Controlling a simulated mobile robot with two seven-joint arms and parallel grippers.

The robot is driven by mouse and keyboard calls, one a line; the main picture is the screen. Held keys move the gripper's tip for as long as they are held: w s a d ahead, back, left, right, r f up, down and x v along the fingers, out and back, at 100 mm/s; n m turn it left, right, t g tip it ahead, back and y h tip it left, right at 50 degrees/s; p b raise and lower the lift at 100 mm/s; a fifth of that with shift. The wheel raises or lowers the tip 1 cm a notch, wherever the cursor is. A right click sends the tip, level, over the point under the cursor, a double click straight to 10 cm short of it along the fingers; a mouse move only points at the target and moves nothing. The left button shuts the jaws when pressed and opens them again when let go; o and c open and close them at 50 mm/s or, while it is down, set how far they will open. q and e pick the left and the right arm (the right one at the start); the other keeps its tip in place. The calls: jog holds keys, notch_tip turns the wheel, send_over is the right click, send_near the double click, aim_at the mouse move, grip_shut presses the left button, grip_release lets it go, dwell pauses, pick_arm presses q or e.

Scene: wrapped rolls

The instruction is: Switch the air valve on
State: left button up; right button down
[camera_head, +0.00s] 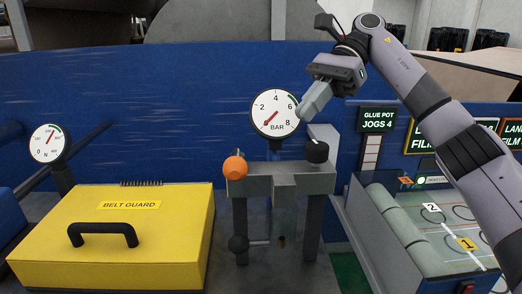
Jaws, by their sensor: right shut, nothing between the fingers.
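A grey valve stand (284,184) stands mid-view, with an orange knob (235,168) on its left and a black knob (317,152) with a white mark on its right. Lower down, a black ball (238,243) sits on a short horizontal rod. I cannot tell which of these is the air valve. A round BAR gauge (274,114) stands behind; its red needle points down-left. My right gripper (307,112) is shut and empty, pointing down-left above the black knob, apart from it and beside the gauge's right edge. My left gripper is out of view.
A yellow belt guard (110,240) with a black handle fills the lower left, with a second gauge (48,144) behind it. A blue wall (150,80) closes the back.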

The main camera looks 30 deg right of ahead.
aim_at(236, 161)
jog(key=b+x, duration=0.2)
jog(key=x, duration=0.2)
jog(key=shift+d+f, duration=0.1)
jog(key=shift+f, duration=0.1)
jog(key=x, duration=0.4)
jog(key=shift+r, duration=0.1)
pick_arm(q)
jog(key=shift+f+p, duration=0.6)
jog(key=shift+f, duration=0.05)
pick_arm(e)
jog(key=shift+s+a+r, duration=0.1)
jog(key=shift+s+a, duration=0.05)
jog(key=shift+a, duration=1)
jog(key=shift+s+a, duration=0.1)
jog(key=shift+a, duration=1.1)
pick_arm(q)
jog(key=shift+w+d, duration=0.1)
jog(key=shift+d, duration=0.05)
pick_arm(e)
jog(key=shift+a, duration=0.15)
